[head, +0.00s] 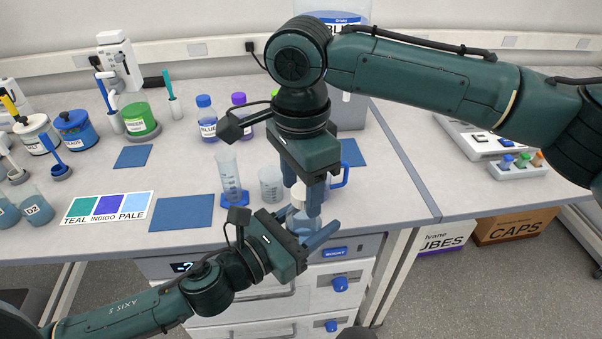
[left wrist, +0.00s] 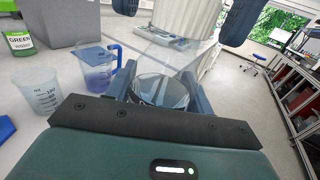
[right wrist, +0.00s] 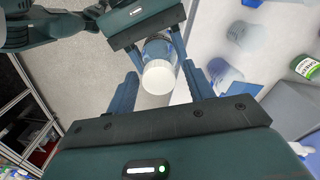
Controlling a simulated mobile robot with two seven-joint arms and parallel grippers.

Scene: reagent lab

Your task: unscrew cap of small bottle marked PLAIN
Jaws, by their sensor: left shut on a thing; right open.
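A small clear bottle (head: 301,222) with a white cap is held upright in my left gripper (head: 309,238), in front of the bench edge. The bottle (left wrist: 160,88) also shows between the fingers in the left wrist view; I cannot read a label on it. The white cap (right wrist: 158,77) shows in the right wrist view, between the spread fingers of my right gripper (right wrist: 162,90). That gripper is open and points down from above, with a gap on both sides of the cap. In the head view its fingers partly hide the cap.
On the bench behind stand a graduated cylinder (head: 229,176), a small beaker (head: 270,184) and a blue-handled jug (head: 338,178). Blue mats (head: 182,212) and a TEAL/INDIGO/PALE card (head: 107,207) lie to the left. Drawers (head: 270,297) are below the bench. Capped bottles (head: 206,117) stand farther back.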

